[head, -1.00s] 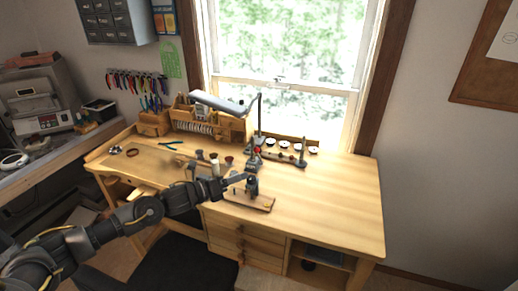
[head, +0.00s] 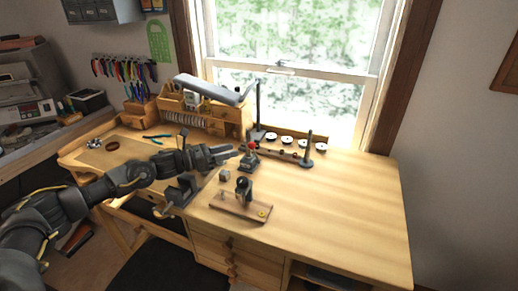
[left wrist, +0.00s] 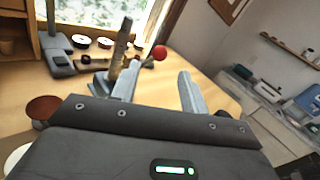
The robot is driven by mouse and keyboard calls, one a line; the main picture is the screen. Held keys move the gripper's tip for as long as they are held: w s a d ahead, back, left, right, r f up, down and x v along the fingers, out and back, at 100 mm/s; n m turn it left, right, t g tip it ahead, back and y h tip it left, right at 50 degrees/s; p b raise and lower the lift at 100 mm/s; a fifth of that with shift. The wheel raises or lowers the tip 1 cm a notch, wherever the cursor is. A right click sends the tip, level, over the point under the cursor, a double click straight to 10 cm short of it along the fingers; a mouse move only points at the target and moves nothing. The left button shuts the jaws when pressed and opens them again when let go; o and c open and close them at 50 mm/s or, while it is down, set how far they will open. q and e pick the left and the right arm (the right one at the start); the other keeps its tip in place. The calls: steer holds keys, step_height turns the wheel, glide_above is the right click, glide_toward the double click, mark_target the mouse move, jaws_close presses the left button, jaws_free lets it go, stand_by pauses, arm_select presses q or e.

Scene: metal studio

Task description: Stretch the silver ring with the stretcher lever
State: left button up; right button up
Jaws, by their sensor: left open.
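The stretcher stands on the wooden bench (head: 340,200) right of centre in the head view, with a dark base and a lever ending in a red knob (head: 252,146). In the left wrist view the red knob (left wrist: 159,52) shows between and beyond the fingertips, beside a tapered, banded post (left wrist: 120,48). My left gripper (head: 228,152) is open and empty, pointing right, just left of the stretcher and apart from the knob in the left wrist view. I cannot make out the silver ring. My right gripper is not in view.
A wooden board with a dark post (head: 243,188) lies in front of the stretcher. A desk lamp (head: 212,90) and a rack with white discs (head: 287,139) stand behind. Blue-handled pliers (head: 157,138) lie at the left. The bench's right side is clear.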

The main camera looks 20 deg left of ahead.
mark_target(253, 144)
arm_select(q)
steer(key=p+x, duration=0.4)
steer(key=x, duration=0.5)
steer(key=shift+r, duration=0.15)
steer(key=shift+w+d+f+p, duration=0.2)
steer(key=shift+w+d+p, duration=0.1)
steer(key=shift+w+d, duration=0.25)
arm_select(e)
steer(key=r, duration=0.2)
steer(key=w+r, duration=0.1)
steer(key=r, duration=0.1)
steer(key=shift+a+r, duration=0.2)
arm_select(q)
steer(key=shift+s, duration=0.1)
jaws_close()
